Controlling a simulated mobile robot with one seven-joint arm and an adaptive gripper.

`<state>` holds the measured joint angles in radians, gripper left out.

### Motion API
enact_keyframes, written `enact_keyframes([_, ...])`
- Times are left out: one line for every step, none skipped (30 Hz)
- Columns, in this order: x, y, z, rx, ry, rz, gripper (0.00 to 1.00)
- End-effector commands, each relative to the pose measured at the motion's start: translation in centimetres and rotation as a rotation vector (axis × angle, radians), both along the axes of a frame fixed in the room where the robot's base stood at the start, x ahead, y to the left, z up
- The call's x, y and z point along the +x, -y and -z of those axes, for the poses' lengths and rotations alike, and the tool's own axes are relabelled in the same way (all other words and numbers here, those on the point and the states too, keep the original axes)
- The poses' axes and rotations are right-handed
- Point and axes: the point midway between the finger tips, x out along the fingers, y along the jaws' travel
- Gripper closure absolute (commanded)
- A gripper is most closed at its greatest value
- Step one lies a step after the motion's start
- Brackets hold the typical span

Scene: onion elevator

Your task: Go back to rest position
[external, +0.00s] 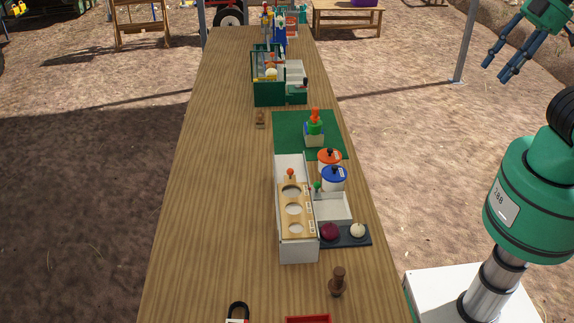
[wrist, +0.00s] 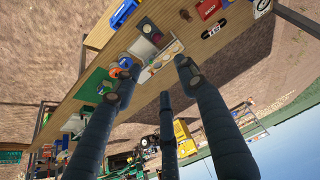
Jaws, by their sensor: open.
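My gripper (external: 507,57) is at the upper right of the external view, raised off to the right of the long wooden table (external: 215,150). Its dark fingers are spread apart and hold nothing. In the wrist view my gripper (wrist: 160,95) shows its fingers apart, with the tabletop some distance beyond them and the picture tilted. My arm stands on a white base at the right of the table. Nothing touches the fingers.
A white box with a holed wooden board (external: 295,225) stands mid-table. Beside it are a blue-lidded pot (external: 333,178), an orange-lidded pot (external: 329,160) and a dark tray (external: 345,239) with two onions. A green mat (external: 288,128) and green crates (external: 268,92) lie farther back. The table's left side is clear.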

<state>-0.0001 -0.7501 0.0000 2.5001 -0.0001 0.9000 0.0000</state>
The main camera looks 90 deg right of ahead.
Motion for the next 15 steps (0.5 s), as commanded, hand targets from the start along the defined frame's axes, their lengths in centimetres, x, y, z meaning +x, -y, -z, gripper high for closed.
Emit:
enact_keyframes([0.0, 0.0, 0.7, 0.000, 0.000, 0.000, 0.58])
enact_keyframes([0.0, 0.0, 1.0, 0.000, 0.000, 0.000, 0.58])
enact_keyframes([0.0, 0.0, 1.5, 0.000, 0.000, 0.000, 0.58])
enact_keyframes([0.0, 0.0, 1.9, 0.000, 0.000, 0.000, 0.58])
enact_keyframes([0.0, 0.0, 2.3, 0.000, 0.000, 0.000, 0.58])
enact_keyframes([0.0, 0.0, 3.0, 0.000, 0.000, 0.000, 0.58])
enact_keyframes([0.0, 0.0, 3.5, 0.000, 0.000, 0.000, 0.58])
enact_keyframes([0.0, 0.0, 4.0, 0.000, 0.000, 0.000, 0.58])
enact_keyframes([0.0, 0.0, 4.7, 0.000, 0.000, 0.000, 0.58])
enact_keyframes([0.0, 0.0, 5.3, 0.000, 0.000, 0.000, 0.58])
enact_keyframes([0.0, 0.0, 5.8, 0.000, 0.000, 0.000, 0.58])
enact_keyframes([0.0, 0.0, 6.5, 0.000, 0.000, 0.000, 0.58])
enact_keyframes([0.0, 0.0, 7.1, 0.000, 0.000, 0.000, 0.58])
enact_keyframes([0.0, 0.0, 7.6, 0.000, 0.000, 0.000, 0.58])
enact_keyframes([0.0, 0.0, 8.2, 0.000, 0.000, 0.000, 0.58])
